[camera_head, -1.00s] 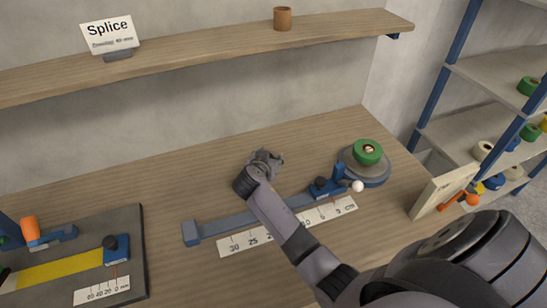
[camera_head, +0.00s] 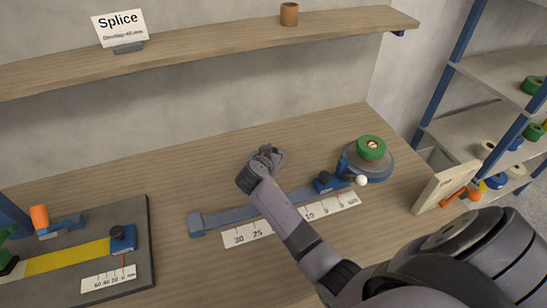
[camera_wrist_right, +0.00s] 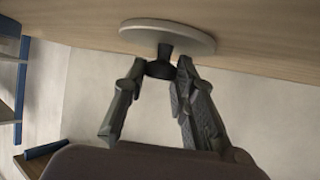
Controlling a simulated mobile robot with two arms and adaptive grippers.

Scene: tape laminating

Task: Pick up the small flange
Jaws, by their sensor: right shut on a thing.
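In the right wrist view a pale round disc with a dark stem (camera_wrist_right: 168,34), which looks like the small flange, shows against the wooden surface. My right gripper (camera_wrist_right: 161,68) is shut on the dark stem, with its two fingers on either side of it. Whether the disc touches the wood I cannot tell. In the head view my right gripper (camera_head: 270,157) is low over the table behind the blue-grey bar, and the gripper and wrist hide the flange. My left gripper is not in view.
The blue-grey bar (camera_head: 233,215) and a white ruler (camera_head: 251,233) lie in front of my gripper. A green roll (camera_head: 371,148) sits on a round base at the right. A dark board (camera_head: 140,262) with yellow tape is at the left. A shelf (camera_head: 210,53) runs above.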

